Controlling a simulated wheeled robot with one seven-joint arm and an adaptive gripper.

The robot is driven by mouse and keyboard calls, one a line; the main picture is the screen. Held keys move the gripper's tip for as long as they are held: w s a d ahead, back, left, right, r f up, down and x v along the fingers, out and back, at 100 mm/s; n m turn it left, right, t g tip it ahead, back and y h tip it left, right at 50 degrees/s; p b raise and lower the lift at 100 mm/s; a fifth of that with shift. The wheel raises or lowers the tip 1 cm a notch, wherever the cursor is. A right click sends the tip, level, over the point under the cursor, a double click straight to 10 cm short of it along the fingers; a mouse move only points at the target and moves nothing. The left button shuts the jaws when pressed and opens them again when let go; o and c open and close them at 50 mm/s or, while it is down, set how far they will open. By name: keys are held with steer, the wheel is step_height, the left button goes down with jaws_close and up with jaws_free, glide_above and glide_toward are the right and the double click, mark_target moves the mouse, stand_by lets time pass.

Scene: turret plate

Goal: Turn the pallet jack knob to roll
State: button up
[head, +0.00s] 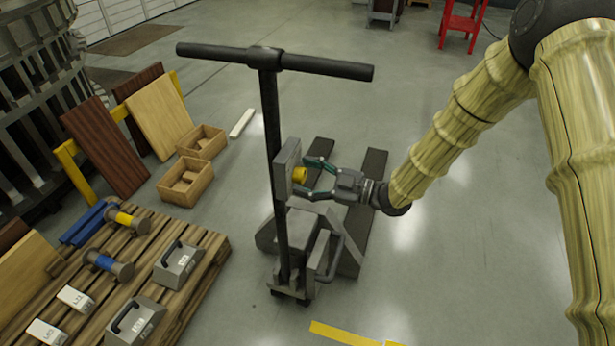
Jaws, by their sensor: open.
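The pallet jack stands upright in the middle of the head view, with a dark T-shaped handle (272,140) and two dark forks (369,165) behind it. A grey box (286,167) is fixed on the handle's column. A yellow knob (300,174) sits on the right face of this box. My gripper (312,178) comes in from the right and is open. Its two fingers are spread above and below the knob; I cannot tell whether they touch it. Any markings for the knob's positions are not visible.
A red stool (461,24) is far back. The floor right of the jack is clear.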

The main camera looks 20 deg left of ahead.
steer(key=d, duration=1.2)
steer(key=shift+s, duration=0.25)
steer(key=s+d+f+m+t+h+p, duration=0.1)
steer(key=s+d+f+m+t+h, duration=0.15)
steer(key=d+f+m+h, duration=0.4)
steer(key=s+d+f+m+t+h+p, duration=0.1)
steer(key=s+d+f+m, duration=0.25)
steer(key=f, duration=0.55)
steer(key=s+d+f+m+t+h+p, duration=0.1)
steer(key=s+d+f+m+t+h, duration=0.15)
steer(key=s+d+f+m, duration=0.35)
steer(key=s+d+f+m+g+h, duration=0.2)
steer(key=s+d, duration=0.2)
steer(key=s, duration=0.4)
steer(key=s+d+f+m+g+h+p, duration=0.1)
steer(key=s+d+f+m+g+h, duration=0.1)
steer(key=s+d, duration=0.3)
steer(key=s+d+f+m+g+h, duration=0.2)
steer(key=s+d+f+m+h, duration=0.1)
steer(key=s, duration=0.7)
steer(key=shift+s+d+g+h, duration=0.35)
steer(key=shift+d+h, duration=0.25)
steer(key=shift+d, duration=0.3)
